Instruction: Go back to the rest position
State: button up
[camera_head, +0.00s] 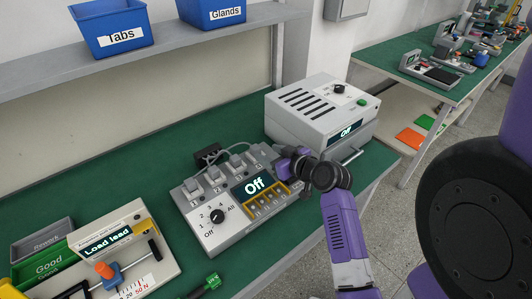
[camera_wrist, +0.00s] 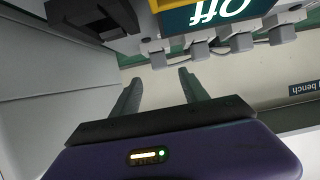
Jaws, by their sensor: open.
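My purple arm reaches in from the lower right in the head view, and my gripper (camera_head: 287,158) is near the right end of a grey tester box. In the wrist view my gripper (camera_wrist: 158,92) shows two dark fingers spread apart with nothing between them. The grey tester box (camera_head: 230,235) has a dial, an "Off" display and several yellow-framed slots. Its "Off" display also shows upside down in the wrist view (camera_wrist: 210,14). In the head view the fingertips are small and partly hidden by the wrist, so I cannot tell whether they touch anything.
A grey vented unit (camera_head: 318,112) with an "Off" display stands right behind my gripper. A "Load lead" fixture (camera_head: 135,250) and a green "Good" bin (camera_head: 48,268) are at left. Blue bins "Tabs" (camera_head: 110,28) and "Glands" (camera_head: 212,12) sit on a shelf above.

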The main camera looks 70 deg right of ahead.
dwell(0.4)
jog(key=s+d+r+m+h, duration=0.2)
jog(key=d+r+h, duration=0.1)
jog(key=r, duration=0.1)
jog(key=s+a+r+n+t+y, duration=0.1)
jog(key=s+a+r+t, duration=0.1)
jog(key=a, duration=1.2)
jog(key=s+a+r+n+t+y, duration=0.1)
jog(key=s+a+t, duration=0.15)
jog(key=a, duration=1.15)
jog(key=s+a+f+n+g+y, duration=0.1)
jog(key=s+a+n+y, duration=0.5)
jog(key=a, duration=0.7)
jog(key=s+y, duration=0.2)
jog(key=s, duration=0.1)
jog(key=shift+s+a, duration=0.2)
